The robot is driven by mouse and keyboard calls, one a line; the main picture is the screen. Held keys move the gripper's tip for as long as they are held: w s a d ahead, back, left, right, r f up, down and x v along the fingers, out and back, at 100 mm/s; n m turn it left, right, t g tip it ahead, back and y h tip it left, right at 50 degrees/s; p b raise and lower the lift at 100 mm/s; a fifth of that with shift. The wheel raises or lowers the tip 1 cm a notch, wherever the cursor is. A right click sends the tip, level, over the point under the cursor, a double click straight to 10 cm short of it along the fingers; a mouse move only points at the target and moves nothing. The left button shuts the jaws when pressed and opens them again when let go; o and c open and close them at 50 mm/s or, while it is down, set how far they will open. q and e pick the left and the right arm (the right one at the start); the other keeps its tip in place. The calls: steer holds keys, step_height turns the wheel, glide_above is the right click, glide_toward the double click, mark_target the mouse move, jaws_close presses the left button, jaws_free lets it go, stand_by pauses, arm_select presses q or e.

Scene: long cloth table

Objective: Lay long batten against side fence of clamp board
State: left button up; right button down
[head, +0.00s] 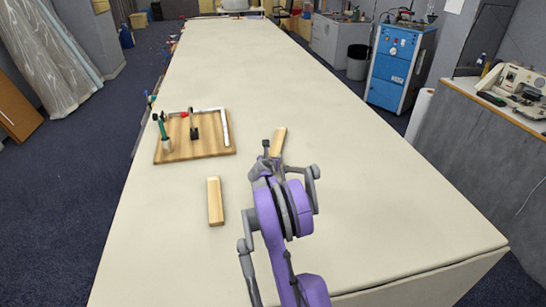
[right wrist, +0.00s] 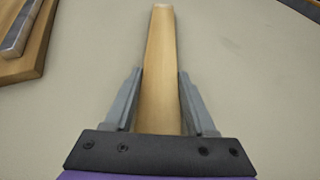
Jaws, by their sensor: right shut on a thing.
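The clamp board (head: 185,150) is a wooden board on the table, left of my right gripper. A pale metal side fence (head: 226,128) runs along its right edge, with another strip along its back. A toggle clamp (head: 194,128) with a red tip and a green-handled clamp (head: 164,132) stand on it. My right gripper (head: 270,157) is shut on a wooden batten (head: 279,139), right of the board; its fingers flank the batten (right wrist: 160,60) in the right wrist view. Whether it touches the table is unclear. A second batten (head: 215,203) lies in front of the board. My left gripper is out of view.
The long cloth table (head: 250,75) is clear behind the board and to the right. The board's corner (right wrist: 32,55) and fence show at top left in the right wrist view. A blue cabinet (head: 400,70) and a bench with a sewing machine stand off the table's right side.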

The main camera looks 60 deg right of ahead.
steer(key=shift+f, duration=0.15)
steer(key=shift+c, duration=1.1)
jaws_free()
